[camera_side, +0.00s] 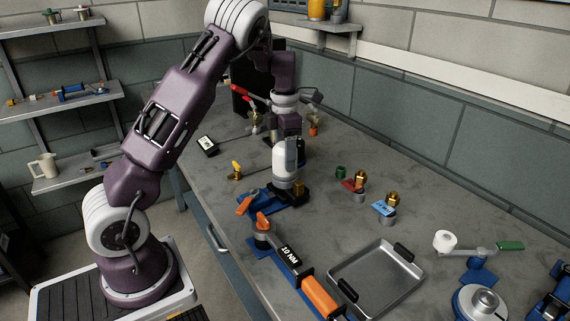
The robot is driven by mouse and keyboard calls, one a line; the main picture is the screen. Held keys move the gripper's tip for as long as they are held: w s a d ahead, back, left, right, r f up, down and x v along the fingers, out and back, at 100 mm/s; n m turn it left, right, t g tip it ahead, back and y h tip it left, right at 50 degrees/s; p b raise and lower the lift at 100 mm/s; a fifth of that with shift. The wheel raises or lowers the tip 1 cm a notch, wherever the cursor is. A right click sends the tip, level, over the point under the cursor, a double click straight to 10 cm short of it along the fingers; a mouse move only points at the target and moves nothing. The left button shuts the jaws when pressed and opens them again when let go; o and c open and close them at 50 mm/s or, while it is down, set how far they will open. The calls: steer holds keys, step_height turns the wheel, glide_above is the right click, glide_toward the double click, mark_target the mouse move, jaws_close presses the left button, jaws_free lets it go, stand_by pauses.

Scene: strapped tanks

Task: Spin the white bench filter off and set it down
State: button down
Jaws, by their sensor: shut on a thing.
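The white bench filter (285,166) is an upright white cylinder near the middle of the bench. My gripper (288,144) points straight down from above and is shut on the filter's upper part. A dark finger shows along its right side. Below the filter is a dark and blue mount (289,193) on the bench. I cannot tell whether the filter still touches it, as the join is small and dark.
A grey metal tray (372,298) with black handles stands at the front right. Brass fittings with red and blue tags (384,207) stand right of the filter. A blue and orange tool (292,262) lies in front. Bare bench lies between the fittings and the tray.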

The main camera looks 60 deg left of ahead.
steer(key=n, duration=0.3)
steer(key=shift+w+r, duration=0.1)
steer(key=shift+r, duration=0.05)
steer(key=n, duration=0.4)
steer(key=shift+n, duration=0.4)
steer(key=shift+c, duration=1.6)
jaws_free()
steer(key=m, duration=0.4)
steer(key=shift+m, duration=0.4)
steer(key=m, duration=0.4)
